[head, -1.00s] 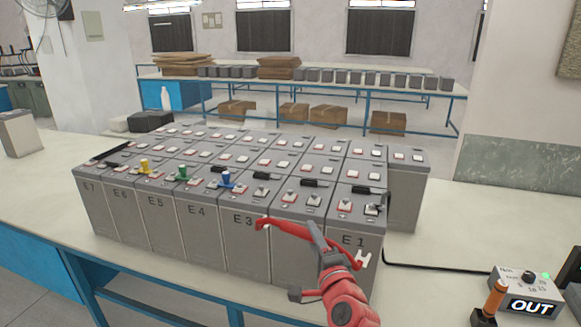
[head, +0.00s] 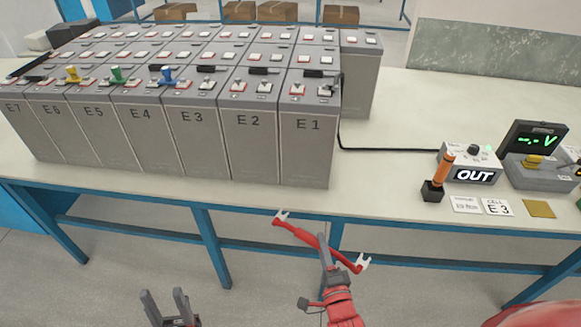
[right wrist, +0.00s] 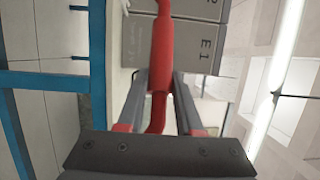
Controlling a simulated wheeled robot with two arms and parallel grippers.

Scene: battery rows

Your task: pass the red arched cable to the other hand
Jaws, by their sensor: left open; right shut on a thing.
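The red arched cable (head: 300,234) has a pale metal lug at each end. In the head view it hangs in front of the table, tilted down to the right. My right gripper (head: 326,246) is shut on it near its middle. In the right wrist view the red cable (right wrist: 161,55) runs between the two dark fingers of the right gripper (right wrist: 161,90). My left gripper (head: 165,298) is at the bottom of the head view, lower and to the left of the cable. Its two dark fingers are apart, with nothing between them, and it does not touch the cable.
Grey battery cells stand in rows on the table (head: 395,185), cell E1 (head: 308,150) nearest the cable. To the right are an OUT box (head: 466,165), an orange-handled tool (head: 443,172), cards and a meter (head: 533,140).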

